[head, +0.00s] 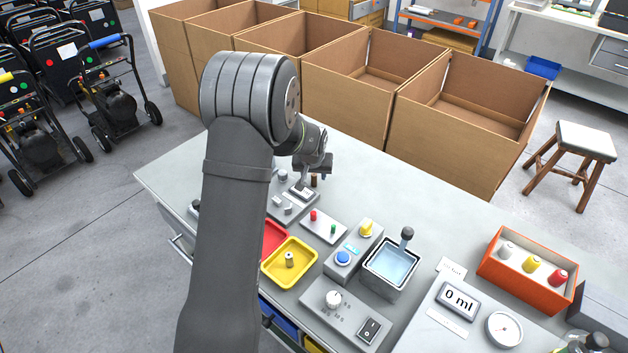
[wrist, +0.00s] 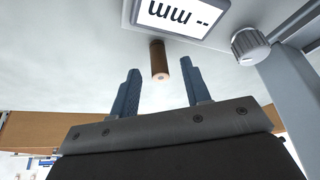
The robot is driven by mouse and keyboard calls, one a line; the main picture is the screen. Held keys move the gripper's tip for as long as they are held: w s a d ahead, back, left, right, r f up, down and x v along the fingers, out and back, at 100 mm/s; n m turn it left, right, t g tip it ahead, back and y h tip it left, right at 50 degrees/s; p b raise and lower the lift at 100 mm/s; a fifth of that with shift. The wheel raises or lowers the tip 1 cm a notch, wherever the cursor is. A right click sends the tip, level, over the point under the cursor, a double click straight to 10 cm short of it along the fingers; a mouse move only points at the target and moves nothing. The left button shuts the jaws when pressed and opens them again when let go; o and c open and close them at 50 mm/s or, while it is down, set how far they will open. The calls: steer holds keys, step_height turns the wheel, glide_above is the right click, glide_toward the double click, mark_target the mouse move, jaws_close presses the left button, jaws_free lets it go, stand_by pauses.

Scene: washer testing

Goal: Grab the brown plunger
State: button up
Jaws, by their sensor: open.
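The brown plunger (wrist: 159,62) is a short cylinder in the wrist view, standing out beside a display (wrist: 185,12) that appears upside down. My gripper (wrist: 162,86) is open, with its two blue fingers apart. In the picture the plunger's near end lies between the fingertips, with gaps on both sides; I cannot tell how far it reaches between them. In the head view my gripper (head: 318,168) is at the far part of the bench, just above a small brown piece (head: 314,181) that looks like the plunger. My arm hides part of the device there.
A grey knob (wrist: 250,45) and grey frame are right of the plunger in the wrist view. On the bench are a yellow tray (head: 272,274), a water container (head: 385,286) and an orange box (head: 489,267). Open cardboard boxes (head: 462,140) stand behind the bench.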

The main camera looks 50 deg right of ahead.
steer(key=shift+w+d+f, duration=0.1)
steer(key=shift+f, duration=0.3)
jaws_close()
steer(key=shift+r, duration=0.15)
